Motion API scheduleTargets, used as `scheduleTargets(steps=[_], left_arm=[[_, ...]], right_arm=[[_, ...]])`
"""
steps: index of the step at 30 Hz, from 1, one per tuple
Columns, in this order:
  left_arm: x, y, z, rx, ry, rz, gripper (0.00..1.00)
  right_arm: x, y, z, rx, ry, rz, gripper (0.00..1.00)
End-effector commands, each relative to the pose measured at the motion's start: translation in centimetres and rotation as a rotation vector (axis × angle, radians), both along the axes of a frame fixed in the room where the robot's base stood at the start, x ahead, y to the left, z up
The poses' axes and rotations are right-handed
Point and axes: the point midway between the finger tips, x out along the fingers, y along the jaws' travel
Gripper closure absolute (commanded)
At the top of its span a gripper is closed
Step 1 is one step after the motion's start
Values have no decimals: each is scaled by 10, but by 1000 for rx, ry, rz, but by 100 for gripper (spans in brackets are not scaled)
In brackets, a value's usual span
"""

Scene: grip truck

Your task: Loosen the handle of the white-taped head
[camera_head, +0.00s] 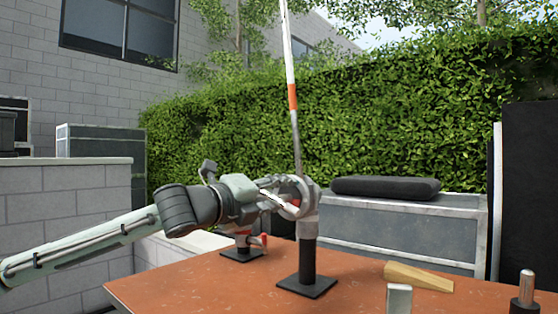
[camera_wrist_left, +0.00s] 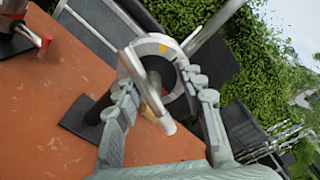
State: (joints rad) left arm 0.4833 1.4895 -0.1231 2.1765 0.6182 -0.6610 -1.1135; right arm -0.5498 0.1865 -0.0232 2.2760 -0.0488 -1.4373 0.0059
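A grey metal grip head (camera_head: 309,196) stands on a black post with a square base. A long rod with white and orange bands rises from it. In the left wrist view the head (camera_wrist_left: 158,48) shows a round face with a pale ring and yellow marks. Its handle (camera_wrist_left: 152,88), a light bar with a pale end, slants across the face. My left gripper (camera_head: 285,196) is at the head. In the wrist view its two fingers (camera_wrist_left: 160,85) are apart, one on each side of the handle; I cannot tell whether either touches it. My right gripper is out of view.
A second stand (camera_head: 242,245) with a red handle is behind my left arm on the orange table (camera_head: 200,285). A wooden wedge (camera_head: 418,276), a metal block (camera_head: 399,298) and a metal pin on a black base (camera_head: 526,290) are at right. A grey case (camera_head: 400,230) stands behind.

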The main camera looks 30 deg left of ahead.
Motion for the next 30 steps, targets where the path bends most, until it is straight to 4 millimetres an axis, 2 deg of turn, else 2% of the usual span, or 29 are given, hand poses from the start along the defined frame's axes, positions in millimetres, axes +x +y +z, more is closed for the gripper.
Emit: scheduleTargets(steps=[5,10,18,23,30], left_arm=[[-1,-1,17,0,-8,-2,61],[-1,-2,48,-5,-14,-7,61],[0,-1,78,-2,-6,-3,61],[-1,-1,86,0,-3,-3,61],[0,-1,87,1,1,-3,61]], right_arm=[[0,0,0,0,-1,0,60],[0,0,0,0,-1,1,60],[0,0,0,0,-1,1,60],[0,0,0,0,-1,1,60],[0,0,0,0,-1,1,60]])
